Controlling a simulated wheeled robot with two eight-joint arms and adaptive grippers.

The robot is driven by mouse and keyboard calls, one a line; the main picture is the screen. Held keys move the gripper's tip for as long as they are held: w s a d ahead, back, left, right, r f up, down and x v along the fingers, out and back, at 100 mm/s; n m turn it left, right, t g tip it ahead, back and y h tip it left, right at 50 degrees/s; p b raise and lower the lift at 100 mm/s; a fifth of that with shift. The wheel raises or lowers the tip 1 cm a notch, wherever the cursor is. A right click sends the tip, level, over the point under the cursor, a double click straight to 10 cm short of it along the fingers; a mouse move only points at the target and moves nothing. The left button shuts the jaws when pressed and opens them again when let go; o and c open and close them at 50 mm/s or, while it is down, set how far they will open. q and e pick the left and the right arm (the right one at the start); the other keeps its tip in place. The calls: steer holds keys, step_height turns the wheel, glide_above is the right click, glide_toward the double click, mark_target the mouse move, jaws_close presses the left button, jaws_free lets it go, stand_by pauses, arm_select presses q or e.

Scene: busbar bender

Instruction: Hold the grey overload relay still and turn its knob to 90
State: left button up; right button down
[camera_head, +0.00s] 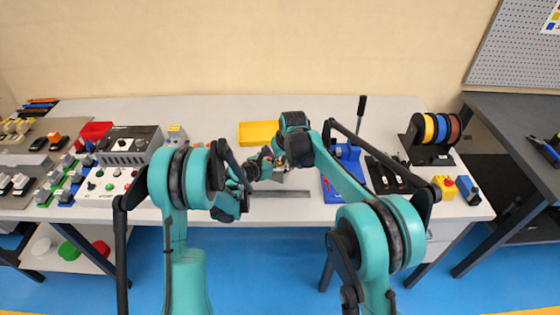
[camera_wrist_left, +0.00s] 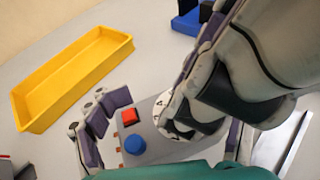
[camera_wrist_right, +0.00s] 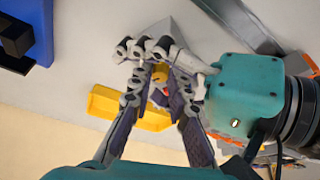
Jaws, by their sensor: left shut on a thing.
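The grey overload relay (camera_wrist_left: 155,136) shows in the left wrist view with a red button (camera_wrist_left: 130,117), a blue button (camera_wrist_left: 135,145) and a pale marked dial (camera_wrist_left: 172,117). My left gripper (camera_wrist_left: 165,137) is shut on the relay, one finger at its left side; the other finger is mostly hidden. My right gripper (camera_wrist_right: 152,50) reaches over the dial and covers the knob. In the right wrist view its fingers are close together, and whether they grip the knob is hidden. In the head view my left gripper (camera_head: 256,165) and right gripper (camera_head: 290,155) meet above the table.
A yellow tray (camera_head: 258,133) lies behind the grippers. A grey rail (camera_head: 280,194) lies in front. A blue tool with a black lever (camera_head: 345,170) stands to the right, with wire spools (camera_head: 435,130) beyond. A control box (camera_head: 130,145) stands at left.

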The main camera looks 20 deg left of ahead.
stand_by(0.4)
steer(key=n+g, duration=0.1)
steer(key=n, duration=0.2)
steer(key=shift+w+d+y, duration=0.15)
steer(key=shift+y, duration=0.25)
steer(key=n, duration=0.2)
steer(key=n+g, duration=0.1)
steer(key=n, duration=0.1)
steer(key=shift+w+n+g+y, duration=0.2)
steer(key=shift+n+g+y, duration=0.1)
steer(key=shift+y, duration=0.1)
steer(key=n+g, duration=0.1)
steer(key=n, duration=0.3)
steer(key=shift+w+n+g, duration=0.2)
steer(key=shift+n+g, duration=0.1)
steer(key=shift+g, duration=0.1)
steer(key=shift+w+n+g, duration=0.15)
steer(key=shift+n+g, duration=0.45)
steer(key=shift+n, duration=1.2)
steer(key=c, duration=1.7)
jaws_free()
